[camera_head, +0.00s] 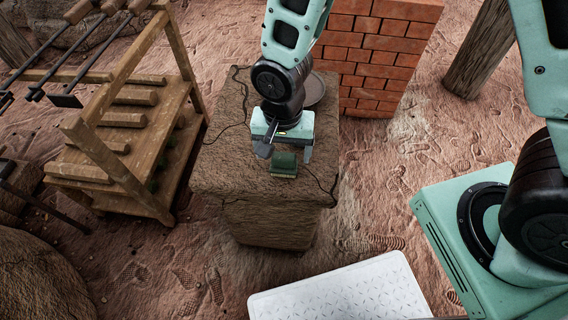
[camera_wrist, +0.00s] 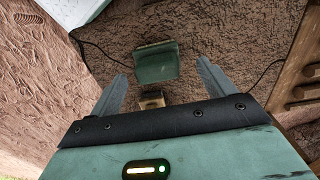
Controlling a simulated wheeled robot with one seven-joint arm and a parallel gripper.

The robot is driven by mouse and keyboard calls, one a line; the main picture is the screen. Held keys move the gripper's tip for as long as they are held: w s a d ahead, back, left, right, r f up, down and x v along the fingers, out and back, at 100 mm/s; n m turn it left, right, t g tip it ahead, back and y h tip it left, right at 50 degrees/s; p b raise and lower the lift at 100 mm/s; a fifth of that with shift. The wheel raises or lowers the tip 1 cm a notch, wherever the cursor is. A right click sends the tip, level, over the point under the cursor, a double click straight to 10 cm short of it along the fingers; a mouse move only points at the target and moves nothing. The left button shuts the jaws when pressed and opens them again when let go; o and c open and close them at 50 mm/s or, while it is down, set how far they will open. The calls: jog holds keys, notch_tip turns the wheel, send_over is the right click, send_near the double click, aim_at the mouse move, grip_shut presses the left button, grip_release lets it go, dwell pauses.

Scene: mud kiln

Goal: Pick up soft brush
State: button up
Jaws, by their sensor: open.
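A small tan block with a dark face, possibly the soft brush (camera_wrist: 151,99), is between the bases of my fingers in the wrist view. I cannot tell for sure that it is the brush, and my gripper hides it in the head view. My gripper (camera_head: 286,152) points down over the front of the brown mud pedestal (camera_head: 230,180). Its two fingers are spread apart in the wrist view (camera_wrist: 161,74), with nothing clamped between them. A dark green box-like object (camera_head: 284,165) lies on the pedestal just in front of the gripper and also shows in the wrist view (camera_wrist: 156,64).
A round brown disc (camera_head: 316,92) lies behind my gripper on the pedestal. Thin dark cables (camera_head: 240,88) run over its top. A wooden rack (camera_head: 150,150) stands at left, and a red brick stack (camera_head: 385,50) stands behind. A white patterned panel (camera_head: 345,292) is in front.

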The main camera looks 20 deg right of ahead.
aim_at(284, 153)
notch_tip(284, 153, down, 4)
jog(key=shift+w+d+f+b, duration=0.1)
jog(key=shift+d+f+b, duration=0.05)
jog(key=shift+b, duration=0.25)
jog(key=c, duration=1.2)
jog(key=shift+o, duration=0.2)
notch_tip(284, 153, up, 10)
jog(key=shift+r+p, duration=0.1)
jog(key=shift+p, duration=1.1)
